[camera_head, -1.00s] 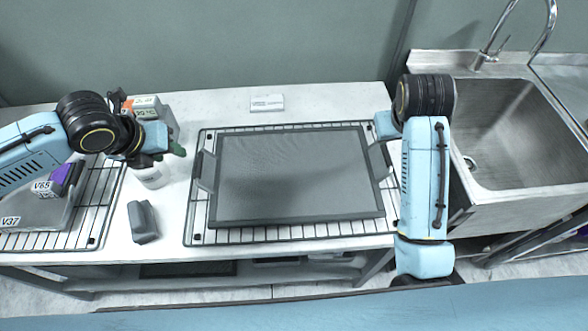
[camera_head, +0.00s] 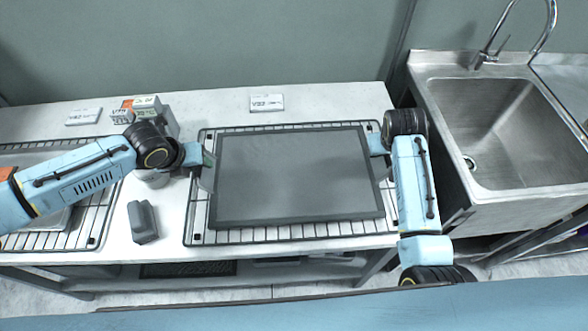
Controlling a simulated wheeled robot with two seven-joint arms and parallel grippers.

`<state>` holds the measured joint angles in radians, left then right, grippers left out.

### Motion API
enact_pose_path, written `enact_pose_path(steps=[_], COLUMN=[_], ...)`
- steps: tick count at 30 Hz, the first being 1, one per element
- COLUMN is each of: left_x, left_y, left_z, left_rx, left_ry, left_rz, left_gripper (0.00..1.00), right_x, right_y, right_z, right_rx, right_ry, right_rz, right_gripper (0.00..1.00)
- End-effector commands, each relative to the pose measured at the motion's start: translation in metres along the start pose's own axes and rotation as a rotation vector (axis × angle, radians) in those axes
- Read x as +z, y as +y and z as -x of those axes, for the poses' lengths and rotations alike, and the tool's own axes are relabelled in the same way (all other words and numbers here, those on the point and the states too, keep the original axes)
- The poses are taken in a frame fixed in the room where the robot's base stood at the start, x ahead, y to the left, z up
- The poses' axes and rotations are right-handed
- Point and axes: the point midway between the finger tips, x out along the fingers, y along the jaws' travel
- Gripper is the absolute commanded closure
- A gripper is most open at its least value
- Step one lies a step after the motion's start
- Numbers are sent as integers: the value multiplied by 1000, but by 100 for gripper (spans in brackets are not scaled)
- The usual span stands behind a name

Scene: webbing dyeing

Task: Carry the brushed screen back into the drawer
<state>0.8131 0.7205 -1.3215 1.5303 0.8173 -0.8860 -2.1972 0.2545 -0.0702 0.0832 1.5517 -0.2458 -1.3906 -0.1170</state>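The screen (camera_head: 292,176) is a dark grey framed panel with a handle on each short side. It lies flat on a black wire rack (camera_head: 270,237) on the white table. My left gripper (camera_head: 205,160) is at the screen's left handle (camera_head: 207,180); its fingers are small and partly hidden, so I cannot tell whether they are closed. My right gripper (camera_head: 376,143) is at the upper right side of the screen by the right handle, largely covered by its own wrist. No drawer can be made out clearly in this view.
A dark grey block (camera_head: 143,222) stands left of the rack. Another rack (camera_head: 98,215) lies at the left, a label card (camera_head: 267,103) at the back. A steel sink (camera_head: 495,130) is at the right.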

Motion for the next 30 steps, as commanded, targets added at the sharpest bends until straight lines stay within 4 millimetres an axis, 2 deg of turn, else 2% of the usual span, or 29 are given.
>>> enact_pose_path(steps=[10,20,30], left_x=[0,0,0], left_y=[0,0,0], left_z=[-3,-3,-2], left_rx=[0,0,1], left_ry=[0,0,0], left_rz=[-1,0,0], left_gripper=[59,100,100], right_x=[0,0,0], right_y=[0,0,0], right_z=[-3,-3,-3], right_rx=[0,0,2], right_ry=[0,0,-1], right_rz=[0,0,2], right_gripper=[58,100,100])
